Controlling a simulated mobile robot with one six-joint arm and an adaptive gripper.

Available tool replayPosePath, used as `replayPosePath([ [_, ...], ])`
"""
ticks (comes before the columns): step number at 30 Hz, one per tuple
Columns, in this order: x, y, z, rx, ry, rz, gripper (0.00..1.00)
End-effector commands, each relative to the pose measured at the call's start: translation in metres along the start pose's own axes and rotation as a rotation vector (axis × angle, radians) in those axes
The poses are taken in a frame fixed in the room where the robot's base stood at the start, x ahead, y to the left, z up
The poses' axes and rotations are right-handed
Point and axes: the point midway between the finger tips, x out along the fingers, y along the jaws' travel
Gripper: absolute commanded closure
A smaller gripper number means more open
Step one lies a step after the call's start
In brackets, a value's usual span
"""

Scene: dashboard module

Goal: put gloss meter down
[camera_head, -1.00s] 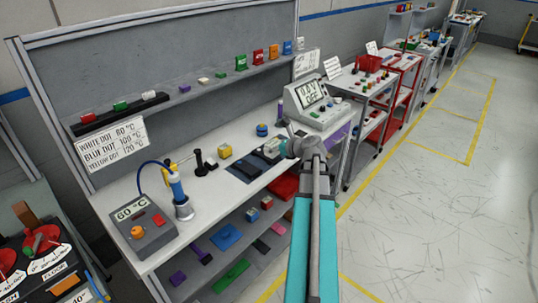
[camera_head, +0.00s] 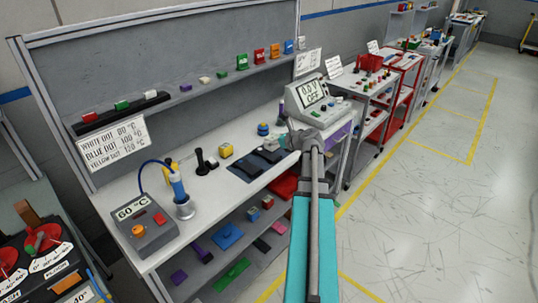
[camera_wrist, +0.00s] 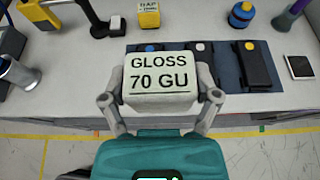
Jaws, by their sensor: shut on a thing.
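My gripper (camera_wrist: 160,100) is shut on the gloss meter (camera_wrist: 160,80), a pale box whose face reads "GLOSS 70 GU" in the wrist view. One finger lies on each side of it. In the wrist view the meter covers part of a dark blue mat (camera_wrist: 228,72) near the bench's front edge. I cannot tell whether the meter touches anything below.
Dark panels with a white dot (camera_wrist: 203,47) and a yellow dot (camera_wrist: 250,46) lie on the mat. A yellow block (camera_wrist: 148,14), a blue bottle (camera_wrist: 241,14) and a black stand (camera_wrist: 100,22) are behind. A meter reading "0.0 V OFF" (camera_head: 318,100) stands right. White bench top (camera_wrist: 65,60) is clear at left.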

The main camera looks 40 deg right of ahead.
Motion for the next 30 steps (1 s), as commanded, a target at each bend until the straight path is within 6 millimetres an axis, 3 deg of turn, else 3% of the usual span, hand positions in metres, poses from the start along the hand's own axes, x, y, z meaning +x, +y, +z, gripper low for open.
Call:
replayPosePath([
  [8,0.017,-0.014,-0.004,0.0,0.0,0.0,0.78],
  [21,0.082,-0.064,-0.014,-0.001,0.0,0.0,0.78],
  [30,0.107,-0.078,-0.035,0.0,0.0,0.0,0.78],
])
